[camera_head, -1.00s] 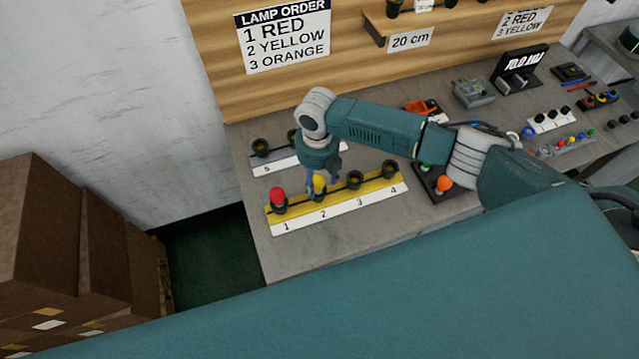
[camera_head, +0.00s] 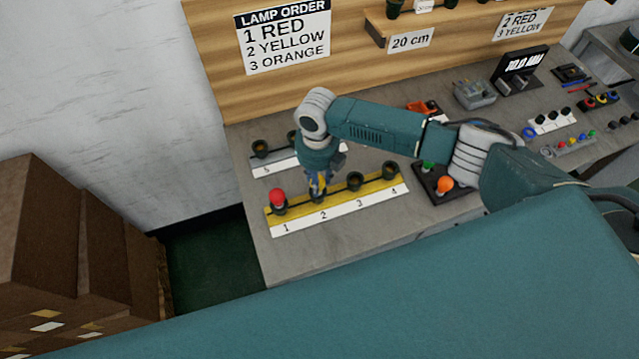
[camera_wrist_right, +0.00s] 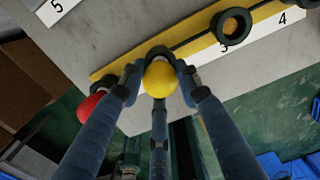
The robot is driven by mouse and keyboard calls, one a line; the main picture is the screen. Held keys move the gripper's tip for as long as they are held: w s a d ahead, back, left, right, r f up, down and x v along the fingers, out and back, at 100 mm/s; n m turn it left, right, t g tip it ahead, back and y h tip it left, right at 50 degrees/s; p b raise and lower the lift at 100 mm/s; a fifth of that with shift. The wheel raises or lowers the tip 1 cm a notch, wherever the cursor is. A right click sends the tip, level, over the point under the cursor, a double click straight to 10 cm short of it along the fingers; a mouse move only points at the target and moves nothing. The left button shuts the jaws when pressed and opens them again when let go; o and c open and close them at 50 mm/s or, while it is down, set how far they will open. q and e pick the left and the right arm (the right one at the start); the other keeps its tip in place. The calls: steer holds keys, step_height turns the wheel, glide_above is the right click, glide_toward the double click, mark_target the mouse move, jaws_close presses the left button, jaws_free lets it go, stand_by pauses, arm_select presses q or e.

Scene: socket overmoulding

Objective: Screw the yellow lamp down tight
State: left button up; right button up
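The yellow lamp (camera_wrist_right: 160,78) stands in the socket at position 2 of the yellow strip (camera_head: 376,188). In the head view, the lamp (camera_head: 318,187) is partly covered by my right gripper's fingers. My right gripper (camera_wrist_right: 158,85) reaches down over it, with its three blue fingers around the bulb, on the left, right and near sides. The fingertips are very close to the bulb, and I cannot tell whether they press on it. The thread and seat of the lamp are hidden. My left gripper is not in view.
A red lamp (camera_head: 278,197) stands at position 1, close beside the gripper. Sockets at positions 3 (camera_head: 354,181) and 4 (camera_head: 390,171) are empty. A grey strip (camera_head: 276,160) lies behind. A dark tray holds an orange lamp (camera_head: 444,184) to the right.

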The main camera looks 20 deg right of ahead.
steer(key=shift+r+m+p, duration=0.2)
steer(key=shift+m+p, duration=0.5)
steer(key=shift+m, duration=0.1)
steer(key=shift+c, duration=0.3)
steer(key=shift+m+p, duration=0.35)
steer(key=shift+m, duration=0.25)
steer(key=shift+f+m, duration=0.1)
steer(key=shift+m, duration=0.5)
steer(key=shift+f+m, duration=0.15)
steer(key=shift+m, duration=0.15)
steer(key=shift+m+p, duration=0.3)
steer(key=shift+m, duration=0.4)
steer(key=m, duration=0.3)
steer(key=shift+m, duration=0.3)
